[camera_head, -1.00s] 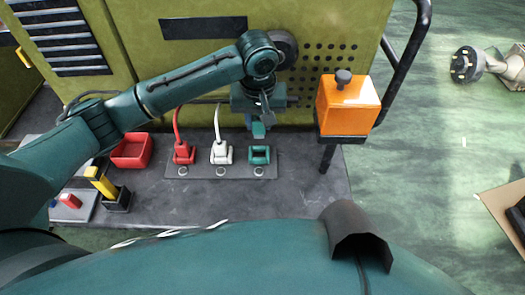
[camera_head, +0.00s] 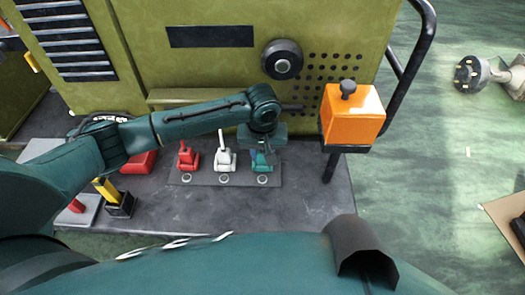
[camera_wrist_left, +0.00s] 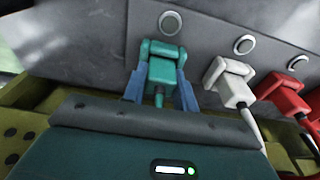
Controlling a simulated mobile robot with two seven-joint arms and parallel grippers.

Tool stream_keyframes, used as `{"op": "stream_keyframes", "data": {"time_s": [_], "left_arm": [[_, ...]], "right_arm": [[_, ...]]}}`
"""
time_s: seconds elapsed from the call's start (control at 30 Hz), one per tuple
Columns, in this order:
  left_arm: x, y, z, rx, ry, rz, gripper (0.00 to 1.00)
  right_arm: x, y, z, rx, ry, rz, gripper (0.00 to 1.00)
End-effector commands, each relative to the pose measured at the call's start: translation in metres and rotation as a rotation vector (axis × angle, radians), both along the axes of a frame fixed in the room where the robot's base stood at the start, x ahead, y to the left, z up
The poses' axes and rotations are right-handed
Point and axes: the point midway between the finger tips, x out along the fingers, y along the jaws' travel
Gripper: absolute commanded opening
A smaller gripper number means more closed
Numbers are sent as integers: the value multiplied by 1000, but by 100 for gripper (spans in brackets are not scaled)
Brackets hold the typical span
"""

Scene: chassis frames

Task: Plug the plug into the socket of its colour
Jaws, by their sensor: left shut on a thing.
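A teal plug (camera_wrist_left: 161,72) sits between the blue fingers of my left gripper (camera_wrist_left: 159,88), which is shut on it. In the head view my left gripper (camera_head: 262,150) points down at the teal socket (camera_head: 262,167), the rightmost of the row. The plug meets the socket. How deep it sits is hidden by the gripper. A white plug (camera_wrist_left: 236,88) is in the white socket (camera_head: 225,161) beside it. A red plug (camera_wrist_left: 285,92) is in the red socket (camera_head: 188,160) at the left of the row. My right gripper is not in view.
An orange box (camera_head: 352,113) on a post stands just right of the sockets. The green machine wall (camera_head: 210,70) with a black knob (camera_head: 282,62) rises behind. The dark floor plate (camera_head: 220,208) in front is clear.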

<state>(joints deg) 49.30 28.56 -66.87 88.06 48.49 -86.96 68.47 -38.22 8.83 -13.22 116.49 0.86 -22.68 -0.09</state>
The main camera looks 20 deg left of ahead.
Motion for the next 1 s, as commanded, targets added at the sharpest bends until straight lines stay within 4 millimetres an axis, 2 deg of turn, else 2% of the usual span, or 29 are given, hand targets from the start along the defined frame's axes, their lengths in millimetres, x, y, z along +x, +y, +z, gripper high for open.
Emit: {"op": "stream_keyframes", "data": {"time_s": [0.4,0.43,0.67,0.77,1.0], "left_arm": [[-2,0,-15,1,6,0,2],[-3,0,-15,1,7,0,31],[-2,0,-14,2,7,0,49],[-2,2,-5,4,6,2,50],[-6,-2,51,-1,2,0,50]], "right_arm": [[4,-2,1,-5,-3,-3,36],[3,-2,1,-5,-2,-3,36],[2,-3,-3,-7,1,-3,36],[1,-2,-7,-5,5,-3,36],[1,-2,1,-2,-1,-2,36]]}}
